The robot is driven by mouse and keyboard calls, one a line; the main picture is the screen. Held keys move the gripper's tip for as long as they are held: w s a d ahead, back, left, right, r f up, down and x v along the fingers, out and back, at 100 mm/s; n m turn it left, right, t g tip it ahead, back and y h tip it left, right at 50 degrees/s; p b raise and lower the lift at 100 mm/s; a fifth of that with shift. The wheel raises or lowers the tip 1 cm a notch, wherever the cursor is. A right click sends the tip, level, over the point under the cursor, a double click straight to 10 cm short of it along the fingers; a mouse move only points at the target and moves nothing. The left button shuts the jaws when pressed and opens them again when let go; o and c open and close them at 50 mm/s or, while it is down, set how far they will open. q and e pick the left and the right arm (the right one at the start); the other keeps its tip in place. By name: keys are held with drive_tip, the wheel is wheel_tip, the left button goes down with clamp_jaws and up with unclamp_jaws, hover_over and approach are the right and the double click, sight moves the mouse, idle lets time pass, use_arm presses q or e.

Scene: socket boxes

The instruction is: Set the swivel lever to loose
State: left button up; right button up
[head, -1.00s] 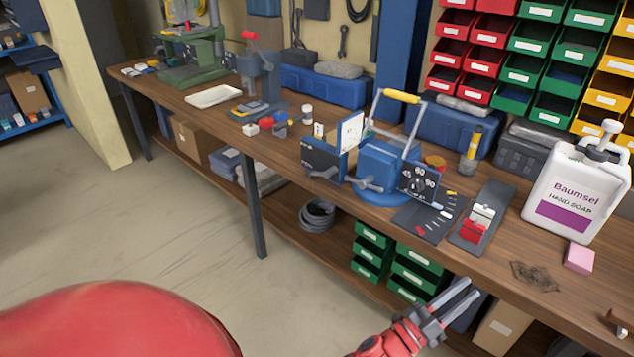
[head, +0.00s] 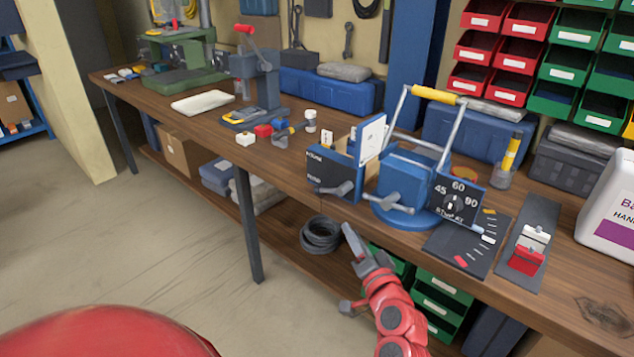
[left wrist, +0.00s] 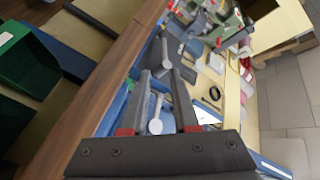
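A blue vise (head: 402,180) with a yellow-gripped U-handle stands on a round blue base on the bench. A grey lever (head: 340,190) sits before a black panel (head: 326,172) with two white words too small to read surely. A second grey lever (head: 393,203) is on the vise front. I cannot tell for certain which is the swivel lever. My left gripper (head: 362,246) is below and in front of the levers, apart from them. In the left wrist view its fingers (left wrist: 160,76) are apart and empty, with a light grey lever (left wrist: 155,125) seen between them. My right gripper is out of view.
An angle plate (head: 458,200) marked 45, 60, 90 stands right of the vise, beside a dark scale mat (head: 466,243). A red and white block (head: 528,252) and a soap jug (head: 612,215) are further right. Green bins (head: 440,300) sit under the bench.

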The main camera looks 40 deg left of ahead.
sight(326, 191)
use_arm(q)
drive_tip(key=x, duration=1.7)
drive_tip(key=shift+s+a+r, duration=0.25)
clamp_jaws()
drive_tip(key=shift+f, duration=0.1)
idle(0.5)
